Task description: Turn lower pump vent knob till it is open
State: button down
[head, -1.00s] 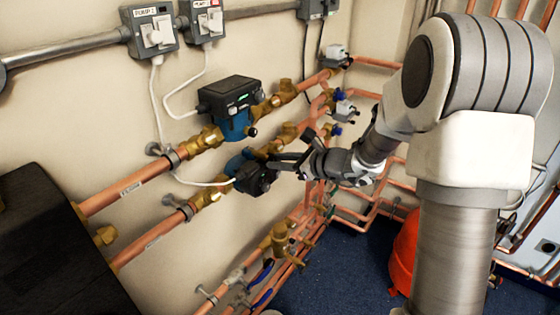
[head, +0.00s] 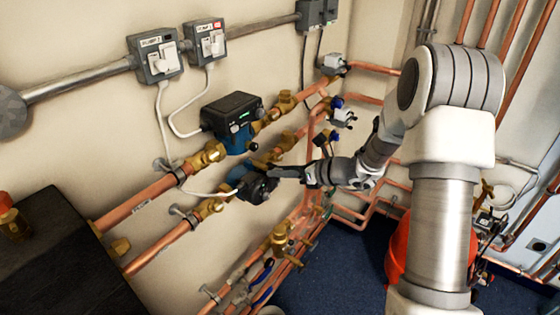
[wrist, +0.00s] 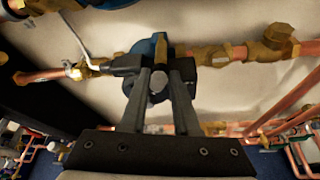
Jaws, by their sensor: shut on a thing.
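The lower pump (head: 258,187) is a dark unit with a blue body on the lower copper pipe, below a similar upper pump (head: 233,120). My gripper (head: 278,172) reaches the front of the lower pump from the right. In the wrist view, the two dark fingers of my gripper (wrist: 159,76) stand on either side of a small pale round vent knob (wrist: 158,82) at the front of the pump, and are shut on it. The pump's blue body (wrist: 150,48) shows behind the fingers. The head view does not show the knob clearly, and its turned angle cannot be read.
Copper pipes (head: 160,199) with brass valves run along the wall. Two grey switch boxes (head: 157,58) hang above, with white cables down to the pumps. A dark box (head: 70,250) stands at lower left, and a red vessel (head: 400,245) stands behind my arm.

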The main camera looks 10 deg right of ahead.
jog(key=shift+w+d+f+m+g+y+p, duration=0.15)
jog(key=shift+m+g+y+p, duration=0.2)
jog(key=shift+m+y+p, duration=0.8)
jog(key=shift+w+d+f+m+g+y+p, duration=0.1)
jog(key=shift+m+g+y+p, duration=0.4)
jog(key=shift+m+p, duration=1.15)
jog(key=shift+w+d+f+m+g+y+p, duration=0.2)
jog(key=shift+m+y+p, duration=0.75)
jog(key=shift+m, duration=0.95)
jog(key=shift+s+a, duration=0.15)
jog(key=c, duration=0.6)
grip_release()
jog(key=shift+c, duration=0.2)
jog(key=b+v, duration=0.3)
jog(key=v, duration=1.4)
